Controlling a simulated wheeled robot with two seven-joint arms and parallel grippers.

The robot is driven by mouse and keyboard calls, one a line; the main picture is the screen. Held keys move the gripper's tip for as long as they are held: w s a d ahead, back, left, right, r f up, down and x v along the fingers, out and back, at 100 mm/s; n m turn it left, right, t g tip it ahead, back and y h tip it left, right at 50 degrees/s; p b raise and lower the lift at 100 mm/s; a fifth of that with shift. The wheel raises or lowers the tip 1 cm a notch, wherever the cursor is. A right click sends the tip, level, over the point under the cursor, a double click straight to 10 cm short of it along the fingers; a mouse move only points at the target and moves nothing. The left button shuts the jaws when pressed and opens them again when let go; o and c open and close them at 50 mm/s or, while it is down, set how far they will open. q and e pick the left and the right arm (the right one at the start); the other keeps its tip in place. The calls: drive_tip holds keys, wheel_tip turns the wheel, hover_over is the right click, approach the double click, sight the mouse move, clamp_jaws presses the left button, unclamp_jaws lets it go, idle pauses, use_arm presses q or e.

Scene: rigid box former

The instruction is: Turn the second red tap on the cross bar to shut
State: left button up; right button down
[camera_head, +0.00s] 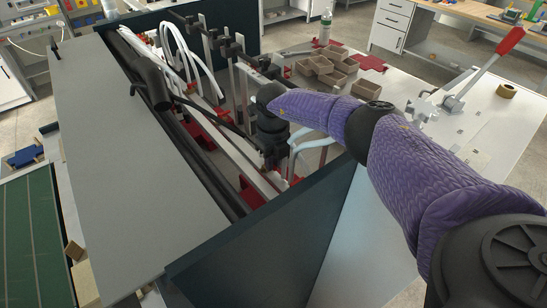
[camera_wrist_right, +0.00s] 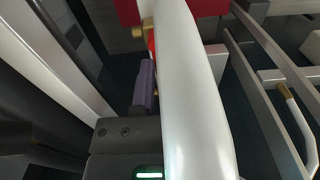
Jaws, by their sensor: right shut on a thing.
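My right gripper (camera_head: 271,160) reaches down into the box former, among its bars and white tubes. Its fingertips are hard to make out in the head view. In the right wrist view, a purple finger pad (camera_wrist_right: 145,84) points up to a small red piece (camera_wrist_right: 151,42) beside a brass fitting (camera_wrist_right: 147,29). This seems to be the red tap, and the gripper is shut on it. A thick white tube (camera_wrist_right: 190,90) crosses in front and hides the other finger and most of the tap. The tap's angle cannot be told. My left gripper is not in view.
The former's dark side wall (camera_head: 270,250) stands close in front of my right arm. A grey panel (camera_head: 130,190) covers its left side. White tubes (camera_head: 177,45) loop at the far end. Brown trays (camera_head: 320,68) and a red-handled lever (camera_head: 485,68) are on the table to the right.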

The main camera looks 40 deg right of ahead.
drive_tip(key=shift+w+r, duration=0.1)
drive_tip(key=c, duration=0.7)
unclamp_jaws()
drive_tip(key=shift+o, duration=0.2)
wheel_tip(320, 180, up, 10)
